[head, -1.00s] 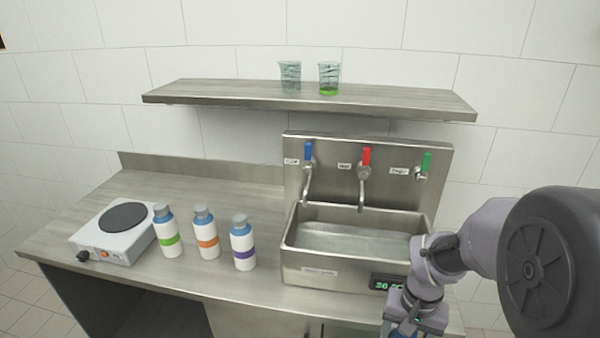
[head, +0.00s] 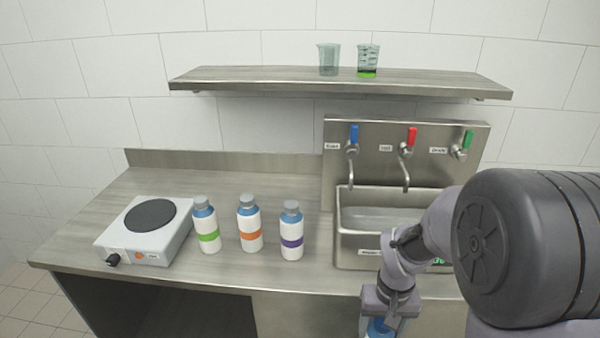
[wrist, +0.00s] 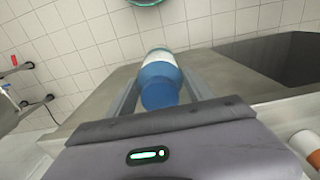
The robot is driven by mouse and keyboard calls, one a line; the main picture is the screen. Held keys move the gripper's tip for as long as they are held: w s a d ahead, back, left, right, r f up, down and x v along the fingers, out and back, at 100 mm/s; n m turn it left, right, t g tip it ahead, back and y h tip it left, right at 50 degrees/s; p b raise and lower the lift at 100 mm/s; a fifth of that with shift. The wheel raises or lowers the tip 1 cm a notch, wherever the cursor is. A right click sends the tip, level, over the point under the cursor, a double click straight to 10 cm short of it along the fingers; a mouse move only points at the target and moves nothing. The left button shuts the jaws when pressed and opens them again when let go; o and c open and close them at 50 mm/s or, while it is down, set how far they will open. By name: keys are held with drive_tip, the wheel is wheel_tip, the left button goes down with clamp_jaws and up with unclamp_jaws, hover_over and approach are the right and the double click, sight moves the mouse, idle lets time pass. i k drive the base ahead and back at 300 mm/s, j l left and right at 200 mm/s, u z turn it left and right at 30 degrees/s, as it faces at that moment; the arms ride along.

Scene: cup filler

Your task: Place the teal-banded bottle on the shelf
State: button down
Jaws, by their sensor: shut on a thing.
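My gripper (head: 384,318) is at the bottom edge of the head view, in front of the counter and well below the shelf. It is shut on a bottle with a blue shoulder, whose blue part (head: 379,330) just shows below the jaws. In the wrist view the bottle (wrist: 160,82) lies between the two fingers, blue end nearest and white body beyond. The shelf (head: 250,82) is a long board on the wall above the counter.
Two beakers, one clear (head: 328,60) and one with green liquid (head: 368,62), stand right of the shelf's middle; its left part is clear. Green- (head: 207,228), orange- (head: 250,225) and purple-banded (head: 291,233) bottles stand beside a hotplate (head: 145,235). A sink (head: 375,252) with taps is at right.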

sight(204, 77)
drive_tip(key=k+j, duration=0.1)
drive_tip(key=j, duration=0.8)
drive_tip(key=k+j, duration=0.1)
drive_tip(key=j, duration=0.8)
